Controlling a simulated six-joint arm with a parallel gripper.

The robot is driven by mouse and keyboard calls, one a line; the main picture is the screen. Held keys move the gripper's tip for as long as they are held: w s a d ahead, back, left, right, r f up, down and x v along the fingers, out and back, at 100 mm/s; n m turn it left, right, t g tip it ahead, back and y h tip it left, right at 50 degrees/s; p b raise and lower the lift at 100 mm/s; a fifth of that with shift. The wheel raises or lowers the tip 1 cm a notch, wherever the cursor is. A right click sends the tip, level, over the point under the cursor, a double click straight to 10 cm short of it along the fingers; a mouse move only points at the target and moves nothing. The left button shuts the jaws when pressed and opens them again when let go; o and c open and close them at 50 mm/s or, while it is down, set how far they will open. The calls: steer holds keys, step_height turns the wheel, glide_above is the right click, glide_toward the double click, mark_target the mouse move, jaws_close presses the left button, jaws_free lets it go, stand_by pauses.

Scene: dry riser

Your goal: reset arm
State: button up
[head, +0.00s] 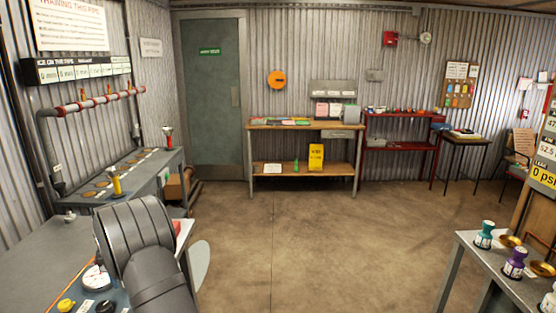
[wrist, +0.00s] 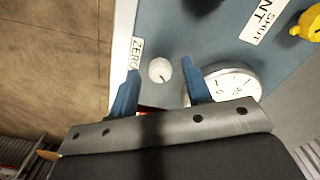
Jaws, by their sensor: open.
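In the wrist view my gripper (wrist: 158,88) is open, with its two blue fingers apart above a blue-grey panel (wrist: 195,35). Between and beyond the fingertips is a small round white knob (wrist: 160,70) beside a label reading "ZERO" (wrist: 137,52). I cannot tell how far the fingers are above it. A round white dial gauge (wrist: 235,82) sits to the right, partly behind the right finger. In the head view my dark grey arm covers part of the bench at the lower left, and the gripper itself is hidden. The gauge (head: 96,278) shows left of the arm.
A yellow knob (head: 66,305) and a dark knob (head: 105,307) sit near the gauge. Behind is a bench (head: 150,180) with yellow and red-topped fittings. A right-hand table (head: 480,262) holds teal and purple-topped items. The middle floor (head: 310,240) is clear.

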steer(key=n, duration=0.6)
step_height(320, 180, up, 8)
steer(key=shift+r, duration=0.1)
stand_by(0.3)
stand_by(1.0)
